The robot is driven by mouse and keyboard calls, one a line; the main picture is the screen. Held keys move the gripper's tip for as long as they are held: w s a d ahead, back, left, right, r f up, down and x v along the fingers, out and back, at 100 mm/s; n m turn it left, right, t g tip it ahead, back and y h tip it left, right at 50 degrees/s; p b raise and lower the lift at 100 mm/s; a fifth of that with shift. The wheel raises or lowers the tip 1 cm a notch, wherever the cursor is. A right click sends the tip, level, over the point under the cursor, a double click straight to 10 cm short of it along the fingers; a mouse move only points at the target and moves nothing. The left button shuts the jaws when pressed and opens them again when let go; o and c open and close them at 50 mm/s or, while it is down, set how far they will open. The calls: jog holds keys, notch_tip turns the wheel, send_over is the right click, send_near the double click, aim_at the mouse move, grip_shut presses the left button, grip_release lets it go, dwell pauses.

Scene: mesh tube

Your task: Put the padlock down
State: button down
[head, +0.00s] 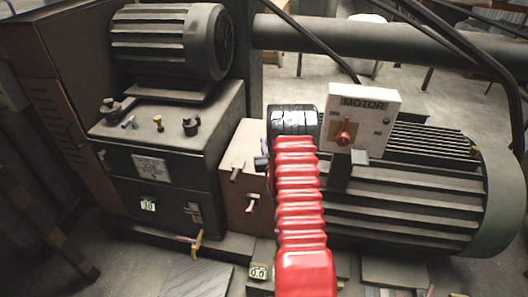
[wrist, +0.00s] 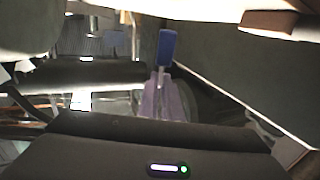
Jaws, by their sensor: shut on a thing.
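In the wrist view, my gripper (wrist: 164,78) shows as pale purple fingers, close together and shut on a small blue thing. This blue block with a thin pale stem below it appears to be the padlock (wrist: 167,46). It stands upright at the fingertips; its finer shape is too small to tell. In the head view, my red ribbed arm with its black end reaches forward between the machines.
A white MOTOR box (head: 377,104) with a red switch stands right of my arm, by a large ribbed motor (head: 400,205). A dark cabinet (head: 165,160) with knobs stands left. A brownish box (head: 240,180) with small levers adjoins my arm.

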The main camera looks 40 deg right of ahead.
jog(key=shift+f, duration=1.85)
jog(key=c, duration=1.9)
grip_release()
jog(key=shift+f, duration=0.1)
jog(key=shift+c, duration=0.2)
jog(key=v, duration=1.2)
